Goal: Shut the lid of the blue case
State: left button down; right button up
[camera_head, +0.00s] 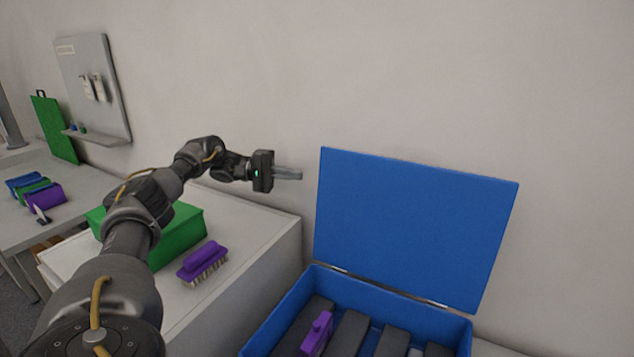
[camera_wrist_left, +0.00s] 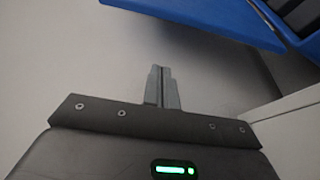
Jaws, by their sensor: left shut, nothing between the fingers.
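The blue case stands at the lower right in the head view, its body (camera_head: 262,338) open at the top. Its blue lid (camera_head: 415,225) stands up, hinged at the back edge near the wall. Dark blocks and a purple object (camera_head: 317,333) lie inside the case. My left gripper (camera_head: 300,175) is shut and empty, a little left of the lid's left edge and apart from it. In the left wrist view the closed fingers (camera_wrist_left: 162,72) point toward the wall side, with the lid (camera_wrist_left: 205,18) above them. My right gripper is not in view.
A purple brush (camera_head: 203,262) and a green box (camera_head: 185,236) are on the white worktop (camera_head: 262,262) left of the case. A grey wall (camera_head: 420,80) stands behind the lid. A grey board with a shelf (camera_head: 92,85) is at the far left.

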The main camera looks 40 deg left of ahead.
aim_at(322, 179)
pick_arm(q)
jog(key=p+x, duration=0.1)
jog(key=x, duration=0.1)
jog(key=p+x, duration=0.1)
jog(key=x, duration=0.2)
jog(key=s+p+x, duration=0.1)
jog(key=x, duration=0.2)
jog(key=shift+w+d, duration=0.1)
jog(key=shift+d, duration=0.4)
jog(key=s, duration=0.1)
jog(key=p, duration=0.1)
jog(key=s, duration=0.1)
jog(key=shift+s+d+r, duration=0.25)
jog(key=shift+s, duration=0.1)
jog(key=shift+s, duration=0.15)
jog(key=shift+d, duration=0.1)
